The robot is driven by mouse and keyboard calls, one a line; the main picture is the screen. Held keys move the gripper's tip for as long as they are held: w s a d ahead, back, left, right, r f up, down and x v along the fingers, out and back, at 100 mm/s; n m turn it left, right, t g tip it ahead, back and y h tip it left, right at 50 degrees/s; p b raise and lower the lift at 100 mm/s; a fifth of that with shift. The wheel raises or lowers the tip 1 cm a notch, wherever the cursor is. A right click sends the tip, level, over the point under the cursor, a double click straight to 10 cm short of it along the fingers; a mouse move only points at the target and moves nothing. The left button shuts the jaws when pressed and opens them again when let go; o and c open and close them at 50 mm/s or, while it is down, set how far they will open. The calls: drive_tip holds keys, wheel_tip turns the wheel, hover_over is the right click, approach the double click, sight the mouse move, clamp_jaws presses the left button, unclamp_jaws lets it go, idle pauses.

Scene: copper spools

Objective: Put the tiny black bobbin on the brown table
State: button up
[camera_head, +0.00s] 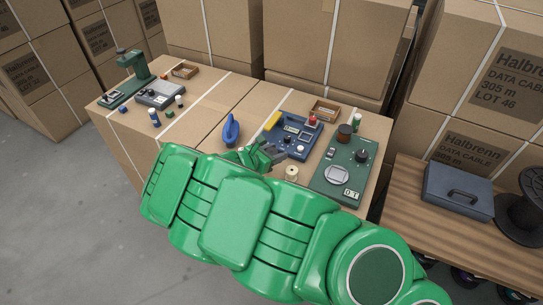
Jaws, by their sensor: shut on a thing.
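My gripper (272,152) is over the carton worktop, near its front edge, between the blue upright object and the blue device. It is shut on a small dark thing that looks like the tiny black bobbin, but the fingers and my green arm hide most of it. The brown table (402,205) is the striped wooden one at the right, lower right of my gripper and well apart from it.
On the brown table are a grey-blue box (457,190) and a large black spool (522,205). Its front left is bare. A green device (345,172), a blue device (293,136) and a cream spool (291,173) stand on the carton worktop (215,112).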

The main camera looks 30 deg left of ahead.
drive_tip(key=shift+f, duration=1.9)
drive_tip(key=shift+s+f, duration=0.1)
drive_tip(key=shift+f, duration=0.55)
drive_tip(key=o, duration=1)
drive_tip(key=shift+o, duration=0.2)
drive_tip(key=shift+f, duration=0.1)
drive_tip(key=shift+s+a+f, duration=0.1)
drive_tip(key=shift+r, duration=0.45)
drive_tip(key=shift+s+a+r, duration=0.15)
drive_tip(key=shift+s+r, duration=0.05)
drive_tip(key=shift+r, duration=0.15)
drive_tip(key=v, duration=1.1)
drive_tip(key=shift+r, duration=0.35)
